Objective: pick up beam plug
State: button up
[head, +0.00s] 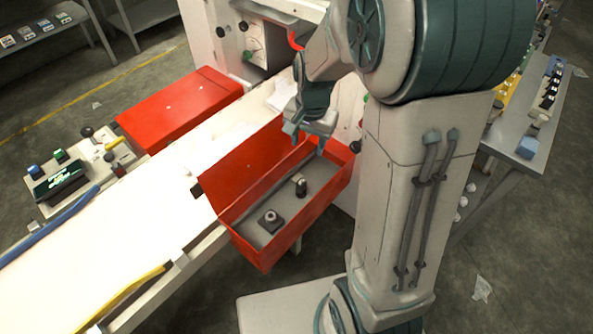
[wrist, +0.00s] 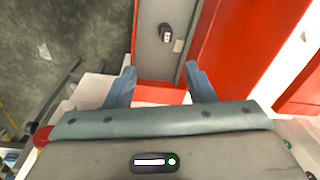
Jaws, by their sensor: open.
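An open red box (head: 335,185) with a grey floor holds two small dark objects. One is a short dark upright piece (head: 300,187) with a lighter part; the other is a flat dark square piece with a round knob (head: 268,221), nearer the front. I cannot tell which is the beam plug. In the wrist view one small dark piece with a pale face (wrist: 166,33) shows on the grey floor, ahead of the fingers. My gripper (head: 307,141) is open and empty above the back end of the box. Its two blue-grey fingers also show in the wrist view (wrist: 159,72).
The box's raised red lid (head: 238,168) stands along its left side. A white machine with dials (head: 255,45) stands behind. A grey shelf with small items (head: 540,110) is at right.

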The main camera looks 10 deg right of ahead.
aim_at(302, 181)
jog(key=w+f+m, duration=0.1)
jog(key=f, duration=0.5)
jog(key=w+f+m+b, duration=0.1)
jog(key=w+f, duration=0.1)
jog(key=f, duration=0.4)
jog(key=w+f+g, duration=0.1)
jog(key=f, duration=0.5)
jog(key=shift+w+d+f+m, duration=0.2)
jog(key=shift+d+f+m, duration=0.1)
jog(key=shift+f+m, duration=0.1)
jog(key=shift+w+a+f, duration=0.1)
jog(key=shift+w+f, duration=0.1)
jog(key=shift+f, duration=1.05)
jog(key=shift+w+a+f, duration=0.1)
jog(key=shift+w+f, duration=0.05)
jog(key=shift+f, duration=1.05)
jog(key=c, duration=1.1)
